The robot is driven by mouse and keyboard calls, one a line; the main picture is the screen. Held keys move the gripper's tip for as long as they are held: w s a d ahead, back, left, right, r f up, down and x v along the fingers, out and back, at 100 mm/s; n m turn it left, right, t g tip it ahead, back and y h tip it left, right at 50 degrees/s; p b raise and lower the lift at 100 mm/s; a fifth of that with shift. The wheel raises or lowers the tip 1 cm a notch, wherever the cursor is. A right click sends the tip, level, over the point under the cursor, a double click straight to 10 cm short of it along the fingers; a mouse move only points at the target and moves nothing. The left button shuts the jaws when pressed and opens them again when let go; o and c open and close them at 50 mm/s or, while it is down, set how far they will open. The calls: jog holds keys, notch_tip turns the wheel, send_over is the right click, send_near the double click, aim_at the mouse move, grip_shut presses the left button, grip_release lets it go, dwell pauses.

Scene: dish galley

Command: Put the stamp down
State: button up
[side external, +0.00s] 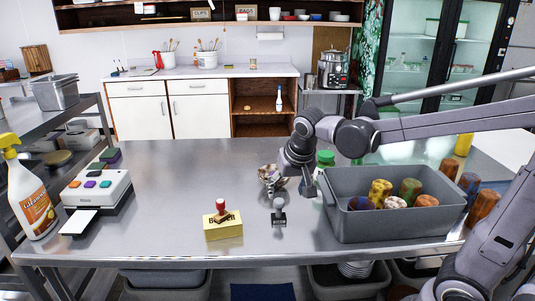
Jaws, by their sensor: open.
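A stamp with a pale round knob and dark base (279,216) stands upright on the steel table (160,190), near its front middle. A second stamp with a red handle (221,207) sits on top of a yellow block (224,230) to its left; dark lettering shows on the block. My gripper (294,187) points down just above and behind the pale-knobbed stamp, slightly to its right. It is open and appears to hold nothing. Its fingers are small and partly blend with the crumpled item behind, so their exact gap to the stamp is unclear.
A crumpled brownish item (268,174) lies close left of my gripper. A grey bin (393,226) with several patterned cylinders stands right; a green-capped bottle (325,158) is behind it. A label device (97,190) and spray bottle (27,190) stand left. Table between device and block is clear.

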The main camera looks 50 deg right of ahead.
jog(key=s+a+n+t+y, duration=0.1)
jog(key=s+a+n, duration=0.1)
jog(key=s, duration=0.3)
jog(key=s+a+f+n+t+y, duration=0.1)
jog(key=s+a+n+t, duration=0.1)
jog(key=s+n, duration=0.3)
jog(key=shift+s+a+f, duration=0.2)
jog(key=shift+s+a, duration=0.05)
jog(key=shift+a, duration=0.05)
